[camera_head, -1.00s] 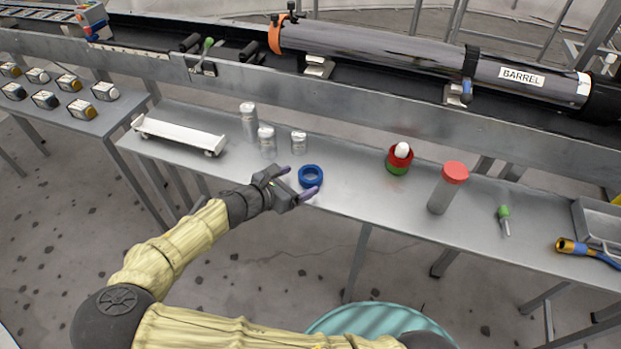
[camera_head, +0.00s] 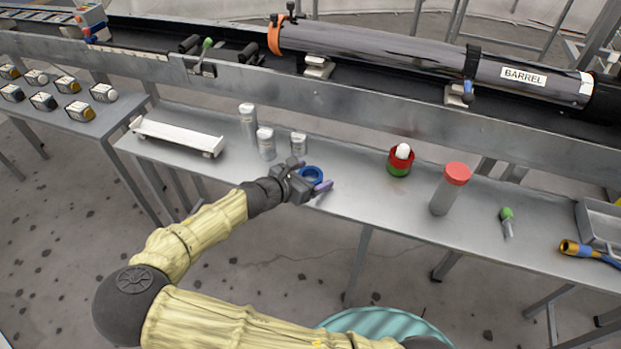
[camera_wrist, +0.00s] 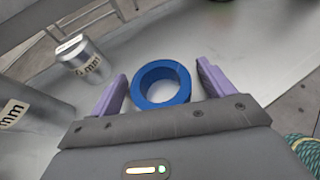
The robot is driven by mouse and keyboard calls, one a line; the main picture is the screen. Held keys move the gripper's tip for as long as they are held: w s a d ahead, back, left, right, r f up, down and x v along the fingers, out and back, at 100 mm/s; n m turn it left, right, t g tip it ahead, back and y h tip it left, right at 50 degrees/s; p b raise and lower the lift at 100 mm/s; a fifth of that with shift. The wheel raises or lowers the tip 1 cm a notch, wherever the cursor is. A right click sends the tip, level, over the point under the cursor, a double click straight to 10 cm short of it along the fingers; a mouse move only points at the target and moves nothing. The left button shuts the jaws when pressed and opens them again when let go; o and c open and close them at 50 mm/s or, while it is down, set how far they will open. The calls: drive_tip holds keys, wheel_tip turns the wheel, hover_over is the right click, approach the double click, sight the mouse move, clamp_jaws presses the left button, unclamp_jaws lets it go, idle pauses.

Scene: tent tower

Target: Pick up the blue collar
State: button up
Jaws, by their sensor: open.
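The blue collar (camera_head: 312,174) is a thick ring lying flat on the grey metal bench. My gripper (camera_head: 310,178) is at the bench's front edge, right by the collar, and partly covers it in the head view. In the wrist view the collar (camera_wrist: 161,85) lies between the two purple fingers of my open gripper (camera_wrist: 163,82). Gaps show between the fingers and the ring, and the fingers do not grip it. The collar's near edge is close to the gripper's palm edge in that view.
Several silver cylinders (camera_head: 265,143) stand just left of the collar; one (camera_wrist: 82,60) is near the left finger in the wrist view. A white tray (camera_head: 178,136) is further left. A red-green cup (camera_head: 400,161) and red-capped jar (camera_head: 450,188) stand right. Bench between collar and cup is clear.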

idle(0.3)
drive_tip(key=c, duration=1.1)
wheel_tip(320, 180, up, 10)
drive_tip(key=p, duration=0.2)
drive_tip(key=shift+p, duration=0.35)
drive_tip(key=shift+s+a, duration=0.1)
drive_tip(key=shift+s, duration=0.05)
